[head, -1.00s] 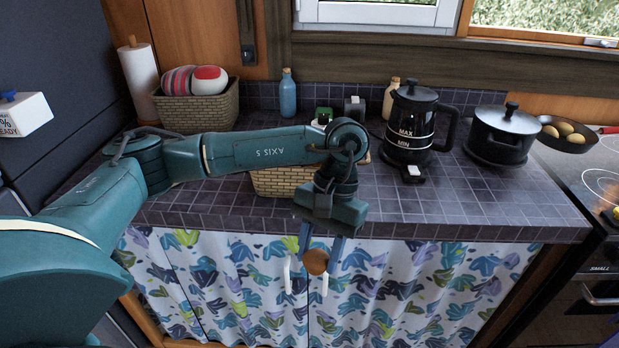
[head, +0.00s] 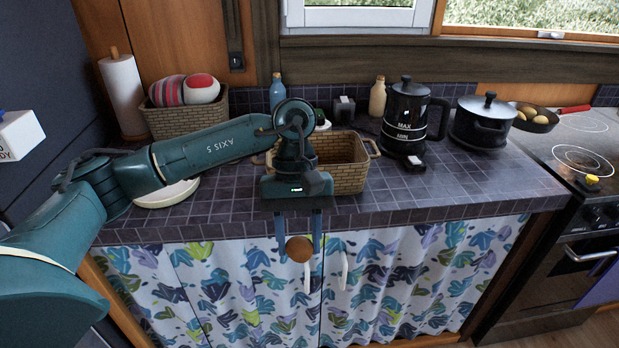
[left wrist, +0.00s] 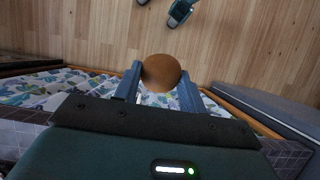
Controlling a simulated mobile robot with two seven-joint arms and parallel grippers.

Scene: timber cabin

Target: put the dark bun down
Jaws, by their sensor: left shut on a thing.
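The dark bun (head: 299,249), round and brown, is held between the fingers of my left gripper (head: 298,238) in the head view. The gripper points down in front of the counter's front edge, with the bun below the worktop level, before the patterned curtain. In the left wrist view the bun (left wrist: 161,72) sits between the two blue fingertips (left wrist: 160,88), with wooden floor beyond it.
A wicker basket (head: 348,181) stands on the tiled counter (head: 420,200) behind my gripper. A pale plate (head: 166,194) lies left of it, partly behind my arm. A black kettle (head: 405,120) and pot (head: 482,123) stand to the right. The counter's front right is clear.

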